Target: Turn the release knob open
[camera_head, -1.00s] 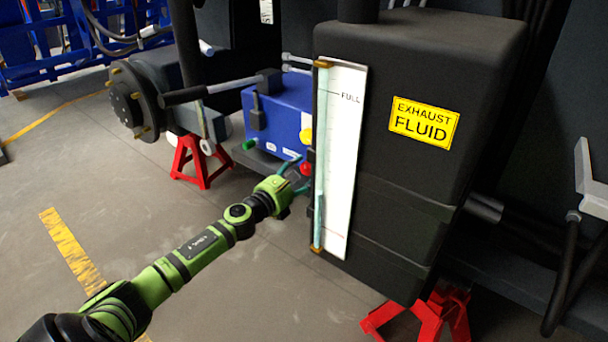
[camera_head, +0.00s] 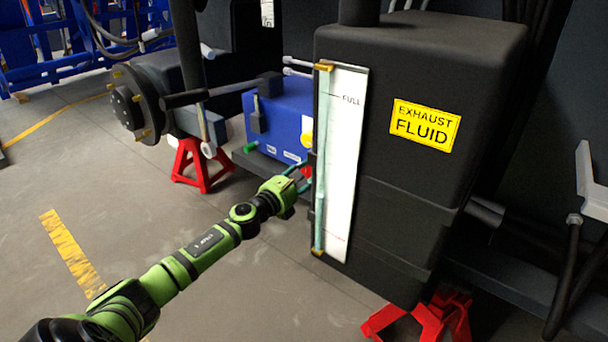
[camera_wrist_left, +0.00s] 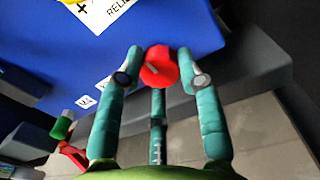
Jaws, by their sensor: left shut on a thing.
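The red release knob (camera_wrist_left: 160,67) is on the side of the blue box (camera_wrist_left: 185,25), below a white label partly reading "RELE". In the wrist view my left gripper (camera_wrist_left: 160,72) has its teal fingers around the knob, one on each side and one below, and is shut on it. In the head view my left gripper (camera_head: 299,181) reaches in from the left, beside the exhaust fluid tank, and the knob (camera_head: 306,172) shows only as a small red patch. The blue box (camera_head: 282,112) stands behind the tank's edge. My right gripper is not in view.
The black exhaust fluid tank (camera_head: 415,75) with its white level gauge (camera_head: 343,160) stands close on the right of my left gripper. Red stands (camera_head: 200,165) and a wheel hub (camera_head: 133,100) are at left. The floor in front is clear.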

